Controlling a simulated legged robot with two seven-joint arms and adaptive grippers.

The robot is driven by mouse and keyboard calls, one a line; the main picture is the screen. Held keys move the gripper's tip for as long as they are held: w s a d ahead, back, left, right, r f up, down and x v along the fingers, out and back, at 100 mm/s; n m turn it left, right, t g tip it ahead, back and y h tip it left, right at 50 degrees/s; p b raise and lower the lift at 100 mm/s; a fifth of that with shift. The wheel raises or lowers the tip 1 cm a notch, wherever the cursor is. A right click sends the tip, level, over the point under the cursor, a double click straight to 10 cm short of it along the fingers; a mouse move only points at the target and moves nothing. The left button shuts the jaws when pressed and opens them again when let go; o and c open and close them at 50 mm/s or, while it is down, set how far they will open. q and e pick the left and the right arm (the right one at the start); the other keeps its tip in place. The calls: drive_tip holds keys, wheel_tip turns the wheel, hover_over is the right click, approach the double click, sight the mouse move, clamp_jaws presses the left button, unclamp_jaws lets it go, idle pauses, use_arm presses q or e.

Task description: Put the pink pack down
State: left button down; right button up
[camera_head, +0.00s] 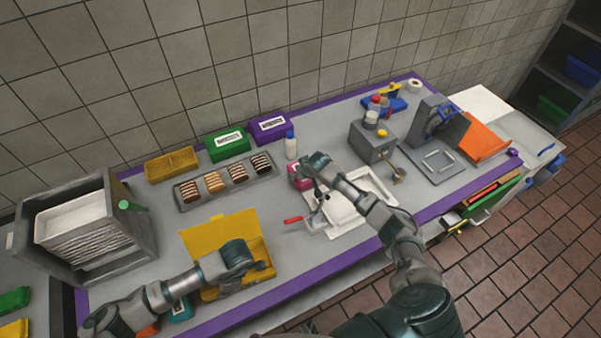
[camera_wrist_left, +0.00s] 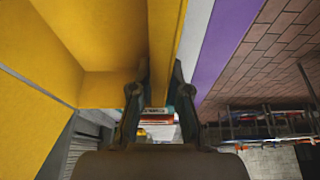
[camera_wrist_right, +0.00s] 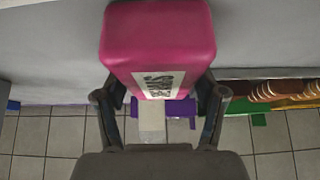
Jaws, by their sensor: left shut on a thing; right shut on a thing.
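The pink pack (camera_wrist_right: 160,35) fills the top of the right wrist view, with a white label facing the camera. My right gripper (camera_wrist_right: 158,95) is shut on it, one finger on each side. In the head view the pack (camera_head: 299,177) shows partly behind my right gripper (camera_head: 315,170), near the white tray; whether it touches the table I cannot tell. My left gripper (camera_wrist_left: 160,85) is shut on the wall of a yellow box (camera_wrist_left: 100,45). In the head view this open yellow box (camera_head: 210,236) lies at the table's front, with my left gripper (camera_head: 255,265) at its right side.
A white tray (camera_head: 384,188) lies right of the pack, and a white bottle (camera_head: 291,146) stands behind it. A tray of cream sandwiches (camera_head: 226,191) is to the left. Green (camera_head: 228,144) and purple (camera_head: 269,126) boxes stand at the back. A grey machine (camera_head: 372,141) is to the right.

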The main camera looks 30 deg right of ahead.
drive_tip(key=o, duration=1.3)
drive_tip(key=shift+o, duration=0.4)
drive_tip(key=v, duration=0.7)
drive_tip(key=shift+s+r, duration=0.1)
drive_tip(key=shift+r, duration=0.15)
wheel_tip(320, 180, up, 4)
drive_tip(key=shift+s+a+f+g, duration=0.15)
drive_tip(key=shift+f+g, duration=0.1)
drive_tip(key=shift+g, duration=0.55)
drive_tip(key=shift+s+r, duration=0.1)
drive_tip(key=shift+r, duration=0.1)
drive_tip(key=shift+g, duration=0.3)
drive_tip(key=x, duration=0.5)
drive_tip(key=shift+f, duration=0.35)
drive_tip(key=shift+w+d+x, duration=0.1)
drive_tip(key=shift+w+x, duration=0.05)
drive_tip(key=shift+x, duration=1.25)
drive_tip(key=shift+w+d+x, duration=0.1)
drive_tip(key=shift+w+x, duration=0.05)
drive_tip(key=shift+x, duration=1.3)
